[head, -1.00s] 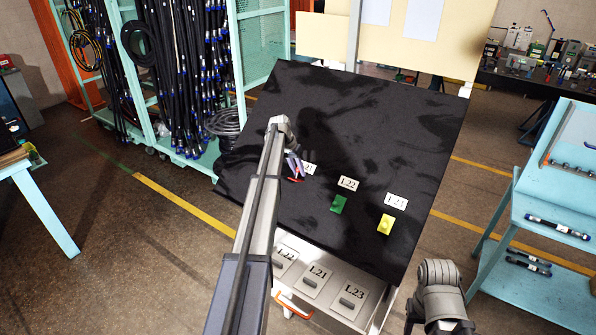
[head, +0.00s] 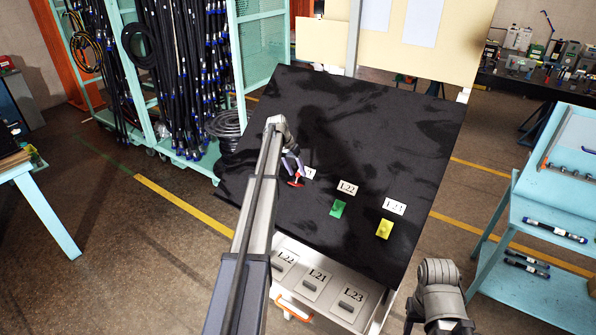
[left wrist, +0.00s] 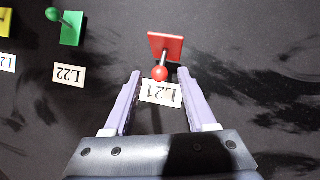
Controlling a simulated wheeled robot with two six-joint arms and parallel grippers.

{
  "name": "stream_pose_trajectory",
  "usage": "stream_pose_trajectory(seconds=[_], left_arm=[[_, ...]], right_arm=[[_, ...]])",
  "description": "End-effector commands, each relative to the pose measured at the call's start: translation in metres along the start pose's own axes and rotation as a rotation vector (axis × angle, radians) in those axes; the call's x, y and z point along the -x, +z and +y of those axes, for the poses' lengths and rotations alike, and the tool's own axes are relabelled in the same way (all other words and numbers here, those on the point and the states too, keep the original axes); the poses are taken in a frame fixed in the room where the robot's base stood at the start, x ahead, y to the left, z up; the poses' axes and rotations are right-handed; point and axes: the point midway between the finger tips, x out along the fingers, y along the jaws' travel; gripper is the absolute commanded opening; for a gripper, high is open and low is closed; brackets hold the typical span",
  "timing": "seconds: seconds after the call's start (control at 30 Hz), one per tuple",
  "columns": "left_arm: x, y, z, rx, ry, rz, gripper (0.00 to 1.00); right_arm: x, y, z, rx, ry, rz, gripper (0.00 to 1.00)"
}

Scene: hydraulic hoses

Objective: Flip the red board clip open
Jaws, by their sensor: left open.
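The red board clip (left wrist: 165,47) has a square red plate and a short stem ending in a red ball knob (left wrist: 160,73). It is on the black board (head: 370,130), and in the head view the red clip (head: 295,182) shows just below my left gripper. My left gripper (left wrist: 159,71) is open, with one purple finger on each side of the knob in the left wrist view. I cannot tell whether the fingers touch it. The white L21 label (left wrist: 160,93) lies between the fingers in that view. My right gripper's fingers are not visible.
A green clip (head: 338,208) with its L22 label (head: 348,187) and a yellow clip (head: 384,229) with its label (head: 395,207) sit to the right of the red one. Labelled plates (head: 315,283) lie below the board. A teal cart (head: 545,215) stands at the right.

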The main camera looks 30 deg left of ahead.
Motion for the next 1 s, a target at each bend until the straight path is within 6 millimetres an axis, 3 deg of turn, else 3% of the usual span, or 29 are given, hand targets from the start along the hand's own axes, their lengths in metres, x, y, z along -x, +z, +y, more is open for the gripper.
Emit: stream_pose_trajectory(seconds=[0.03, 0.13, 0.2, 0.5, 0.7, 1.0], left_arm=[[0.018, -0.001, 0.002, 0.001, 0.0, 0.0, 0.56], [0.034, -0.001, 0.002, 0.0, 0.0, 0.0, 0.56], [0.029, 0.015, -0.015, 0.003, 0.0, 0.0, 0.56], [0.049, 0.055, -0.062, 0.002, 0.0, 0.001, 0.56], [0.057, 0.07, -0.079, 0.001, 0.0, 0.0, 0.56], [0.059, 0.075, -0.086, -0.002, 0.0, 0.0, 0.56]], right_arm=[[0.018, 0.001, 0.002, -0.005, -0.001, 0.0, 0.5], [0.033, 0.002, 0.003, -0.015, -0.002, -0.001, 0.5], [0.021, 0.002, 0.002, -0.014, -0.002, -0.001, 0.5], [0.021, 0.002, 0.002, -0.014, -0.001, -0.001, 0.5], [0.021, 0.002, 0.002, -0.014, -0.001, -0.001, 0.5], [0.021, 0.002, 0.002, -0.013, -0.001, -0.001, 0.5]])
